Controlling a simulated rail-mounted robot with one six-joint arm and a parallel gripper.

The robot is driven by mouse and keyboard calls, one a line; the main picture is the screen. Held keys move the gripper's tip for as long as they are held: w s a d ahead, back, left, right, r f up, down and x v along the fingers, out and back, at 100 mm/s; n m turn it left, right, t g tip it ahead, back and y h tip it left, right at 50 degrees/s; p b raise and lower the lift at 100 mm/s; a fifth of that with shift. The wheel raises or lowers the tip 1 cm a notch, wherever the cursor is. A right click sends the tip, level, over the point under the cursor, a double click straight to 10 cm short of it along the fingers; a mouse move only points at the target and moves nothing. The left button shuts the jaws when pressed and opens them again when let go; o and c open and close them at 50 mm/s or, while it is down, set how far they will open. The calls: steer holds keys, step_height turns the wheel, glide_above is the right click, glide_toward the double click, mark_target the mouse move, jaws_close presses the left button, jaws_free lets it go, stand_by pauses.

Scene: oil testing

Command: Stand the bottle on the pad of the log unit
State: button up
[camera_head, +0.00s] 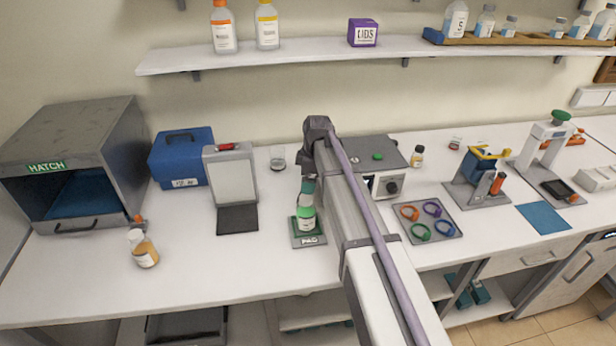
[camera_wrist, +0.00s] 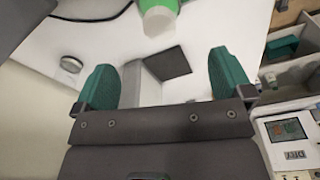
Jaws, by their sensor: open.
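A small white bottle with a green cap (camera_head: 306,222) stands upright on the green pad (camera_head: 298,241) of the plate marked PAD. My gripper (camera_head: 308,188) is just above the bottle's cap in the head view, partly hidden by my arm. In the wrist view my gripper (camera_wrist: 160,62) is open, with its two teal fingers well apart and nothing between their tips. A green and whitish thing, seemingly the bottle (camera_wrist: 158,20), shows beyond the fingertips, cut off by the top edge.
A grey panel stand with a dark mat (camera_head: 237,219) is left of the pad, and an amber bottle (camera_head: 143,250) stands farther left. A tray of coloured rings (camera_head: 428,222) is to the right. The hatch box (camera_head: 75,160) is at far left. A shelf (camera_head: 300,52) runs above.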

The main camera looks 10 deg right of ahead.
steer(key=shift+s+f, duration=0.1)
steer(key=shift+s, duration=0.25)
steer(key=s+a+m+h, duration=0.1)
steer(key=s+m, duration=1.2)
steer(key=s, duration=1.3)
step_height(320, 180, down, 9)
steer(key=m+b, duration=0.1)
steer(key=b, duration=0.8)
steer(key=shift+c, duration=0.3)
